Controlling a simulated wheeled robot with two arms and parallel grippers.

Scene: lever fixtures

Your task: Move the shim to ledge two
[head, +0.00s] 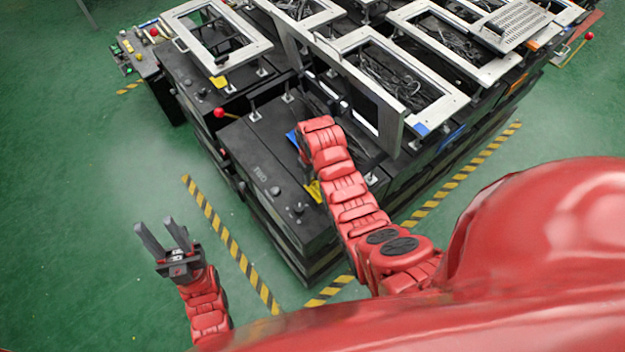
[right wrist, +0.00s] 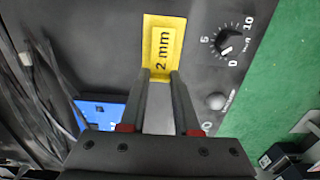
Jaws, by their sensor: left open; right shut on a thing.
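The shim, a yellow plate marked "2 mm" (right wrist: 163,45), is at the tips of my right gripper (right wrist: 161,74) in the right wrist view. The fingers are shut on its near end, over a dark panel. In the head view a yellow piece (head: 314,191) shows beside my right arm on the black cabinet top (head: 250,150); my right fingers are hidden there. I cannot tell whether the shim touches the surface. My left gripper (head: 156,229) is open and empty over the green floor, left of the cabinet. I cannot tell which part is ledge two.
A blue piece (right wrist: 100,111) lies near the right gripper. A dial (right wrist: 229,43) and a round knob (right wrist: 215,101) stand on the panel. A red-knobbed lever (head: 219,112) is at the cabinet's left edge.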

